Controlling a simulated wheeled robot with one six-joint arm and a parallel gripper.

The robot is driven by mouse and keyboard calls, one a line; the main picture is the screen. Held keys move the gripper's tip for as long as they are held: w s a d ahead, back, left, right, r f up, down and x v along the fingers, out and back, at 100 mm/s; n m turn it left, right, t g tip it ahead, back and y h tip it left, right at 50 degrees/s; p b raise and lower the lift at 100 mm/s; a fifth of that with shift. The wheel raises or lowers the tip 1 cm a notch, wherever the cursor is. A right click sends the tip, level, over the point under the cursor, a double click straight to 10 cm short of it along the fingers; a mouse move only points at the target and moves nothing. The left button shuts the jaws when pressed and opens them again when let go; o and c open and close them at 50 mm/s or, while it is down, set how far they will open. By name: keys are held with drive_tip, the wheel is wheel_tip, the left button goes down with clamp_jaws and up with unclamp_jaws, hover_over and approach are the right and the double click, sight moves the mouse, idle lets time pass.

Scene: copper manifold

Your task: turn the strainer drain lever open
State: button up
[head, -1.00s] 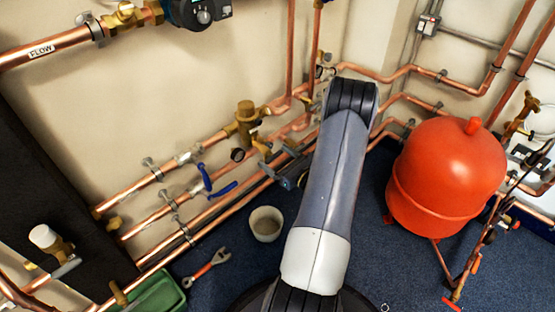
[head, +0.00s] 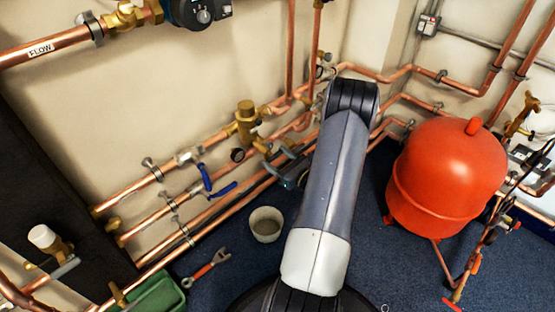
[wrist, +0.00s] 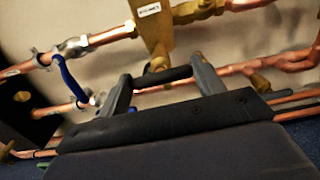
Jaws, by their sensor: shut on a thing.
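The brass strainer body (head: 246,122) sits on the copper pipe left of my arm. Its label and lower part also show in the wrist view (wrist: 153,40). A short black bar (wrist: 165,77), which looks like the drain lever's handle, lies below the strainer body in the wrist view. My gripper (wrist: 163,84) has its two grey fingers at either end of this bar and is shut on it. In the head view my gripper (head: 287,172) is low beside the pipes, partly hidden by my arm. How far the lever is turned cannot be told.
Two blue lever handles (head: 205,177) are on the pipes to the left. Copper pipes run close around my gripper. A beige bucket (head: 265,224), a wrench (head: 207,267) and a green tray (head: 160,295) are on the floor. A red tank (head: 447,175) stands at right.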

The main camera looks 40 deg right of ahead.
drive_tip(key=shift+f, duration=0.1)
drive_tip(key=n+b, duration=0.4)
drive_tip(key=b, duration=0.1)
drive_tip(key=shift+f, duration=0.2)
drive_tip(key=n+b, duration=0.7)
drive_tip(key=n, duration=0.2)
drive_tip(key=shift+a+r+b, duration=0.15)
drive_tip(key=shift+b, duration=0.25)
drive_tip(key=n, duration=0.4)
drive_tip(key=shift+n, duration=0.5)
drive_tip(key=o, duration=1)
drive_tip(key=shift+s, duration=0.1)
drive_tip(key=s+p, duration=0.1)
drive_tip(key=s, duration=0.6)
drive_tip(key=s+p, duration=0.1)
drive_tip(key=s, duration=0.2)
drive_tip(key=shift+s+d+p, duration=0.3)
drive_tip(key=shift+d+p, duration=0.05)
drive_tip(key=shift+d, duration=0.05)
